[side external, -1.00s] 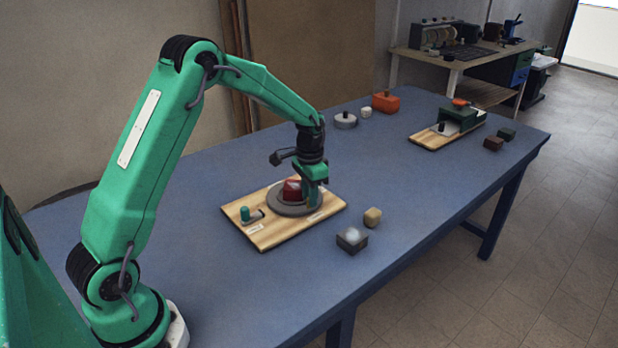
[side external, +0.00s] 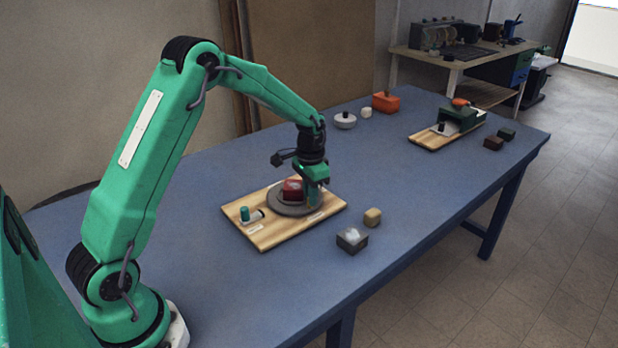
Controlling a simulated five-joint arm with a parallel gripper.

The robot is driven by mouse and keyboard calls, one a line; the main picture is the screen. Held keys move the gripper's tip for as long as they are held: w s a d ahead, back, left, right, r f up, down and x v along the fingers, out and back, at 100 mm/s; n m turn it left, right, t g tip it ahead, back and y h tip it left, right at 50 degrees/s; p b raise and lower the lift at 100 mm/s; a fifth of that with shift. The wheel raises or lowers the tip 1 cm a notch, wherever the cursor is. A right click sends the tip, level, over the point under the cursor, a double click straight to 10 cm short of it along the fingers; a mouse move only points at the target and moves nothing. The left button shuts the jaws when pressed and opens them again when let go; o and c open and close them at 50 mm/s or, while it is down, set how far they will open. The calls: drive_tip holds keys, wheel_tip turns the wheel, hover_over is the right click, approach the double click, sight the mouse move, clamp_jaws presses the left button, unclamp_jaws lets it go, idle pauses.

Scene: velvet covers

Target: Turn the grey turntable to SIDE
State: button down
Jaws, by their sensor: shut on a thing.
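The grey turntable (side external: 284,208) is a round disc on a wooden board (side external: 262,236) near the middle of the blue table. A dark red block (side external: 292,189) sits on the disc. My gripper (side external: 314,200) points down at the right side of the disc, shut on a part of the turntable that its fingers hide. A small teal peg (side external: 244,213) stands at the board's left beside a slot. Pale labels lie on the board, but their lettering is too small to read.
A grey box with a pale knob (side external: 351,240) and a tan block (side external: 372,217) lie right of the board. A white lidded pot (side external: 345,120), an orange box (side external: 385,102) and a second board with a green block (side external: 459,117) stand farther back. The table's left part is clear.

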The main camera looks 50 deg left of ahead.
drive_tip(key=shift+w+n, duration=0.2)
drive_tip(key=shift+n, duration=0.1)
drive_tip(key=shift+w+a+r+n, duration=0.1)
drive_tip(key=shift+w+a+n, duration=0.1)
drive_tip(key=shift+w+n, duration=0.6)
drive_tip(key=shift+w+a+n, duration=0.15)
drive_tip(key=shift+w+n, duration=0.2)
drive_tip(key=shift+n, duration=0.85)
drive_tip(key=shift+w+a+n, duration=0.35)
drive_tip(key=shift+w+n, duration=0.15)
drive_tip(key=shift+n, duration=0.45)
drive_tip(key=shift+w+a+n, duration=0.3)
drive_tip(key=shift+w+n, duration=0.15)
drive_tip(key=shift+n, duration=0.5)
drive_tip(key=shift+w+a+n, duration=0.35)
drive_tip(key=shift+a+n, duration=0.15)
drive_tip(key=shift+n, duration=0.6)
drive_tip(key=shift+w+a+n, duration=0.3)
drive_tip(key=shift+a+n, duration=0.2)
drive_tip(key=shift+n, duration=0.6)
drive_tip(key=shift+w+a+n, duration=0.15)
drive_tip(key=shift+a+n, duration=0.5)
drive_tip(key=shift+n, duration=0.45)
drive_tip(key=shift+w+a+n, duration=0.15)
drive_tip(key=shift+a+n, duration=0.45)
drive_tip(key=shift+n, duration=0.5)
drive_tip(key=shift+a, duration=0.1)
drive_tip(key=c, duration=1.7)
unclamp_jaws()
